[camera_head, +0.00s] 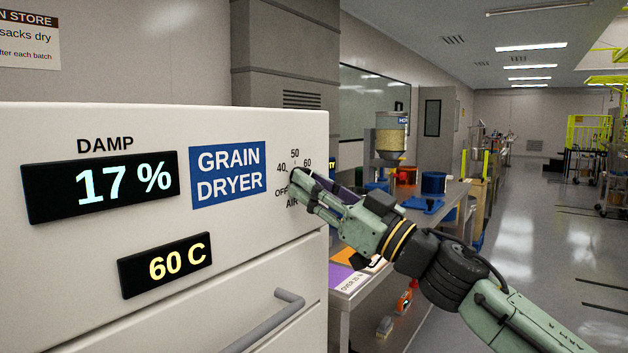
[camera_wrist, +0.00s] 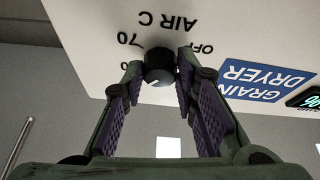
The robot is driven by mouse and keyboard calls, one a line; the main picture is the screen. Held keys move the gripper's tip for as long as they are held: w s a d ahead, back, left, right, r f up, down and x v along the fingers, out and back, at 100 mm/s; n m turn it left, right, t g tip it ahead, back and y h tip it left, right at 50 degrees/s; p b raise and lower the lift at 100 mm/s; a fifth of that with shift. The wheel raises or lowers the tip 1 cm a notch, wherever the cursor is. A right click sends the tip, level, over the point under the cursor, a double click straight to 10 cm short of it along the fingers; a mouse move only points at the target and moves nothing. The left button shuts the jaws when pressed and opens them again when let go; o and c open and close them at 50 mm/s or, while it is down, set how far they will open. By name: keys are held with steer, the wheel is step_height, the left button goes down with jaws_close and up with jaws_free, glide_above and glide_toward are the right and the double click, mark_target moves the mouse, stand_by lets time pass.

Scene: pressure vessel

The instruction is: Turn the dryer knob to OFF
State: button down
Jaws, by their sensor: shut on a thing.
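The grain dryer (camera_head: 230,125) fills the left of the head view. Its dial has marks OFF, 40, 50 and 60 around it and AIR below. My gripper (camera_head: 300,184) is at this dial, in front of the panel. In the wrist view the black dryer knob (camera_wrist: 159,62) sits between the fingertips, with 70 on one side and OFF on the other. My gripper is shut on the knob.
The dryer displays read 17 % (camera_head: 125,184) and 60 C (camera_head: 166,265). A handle bar (camera_head: 263,322) sticks out below the dial. A workbench (camera_head: 345,298) with containers stands behind my arm.

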steer(key=shift+w+d+r+n+g+h+p, duration=0.1)
steer(key=shift+r+n+g+h+p, duration=0.65)
steer(key=shift+n, duration=4.8)
steer(key=shift+s+a+f+n+g+h+p, duration=0.2)
steer(key=shift+n+g+h, duration=1.25)
steer(key=shift+n, duration=4.05)
steer(key=shift+w+d+r+n+g+h+p, duration=0.25)
steer(key=shift+n+g+h+p, duration=0.6)
steer(key=shift+n, duration=4.7)
steer(key=shift+r+g+h+b, duration=0.1)
steer(key=shift+g+h+b, duration=0.15)
steer(key=shift+b, duration=0.1)
steer(key=c, duration=1.3)
jaws_free()
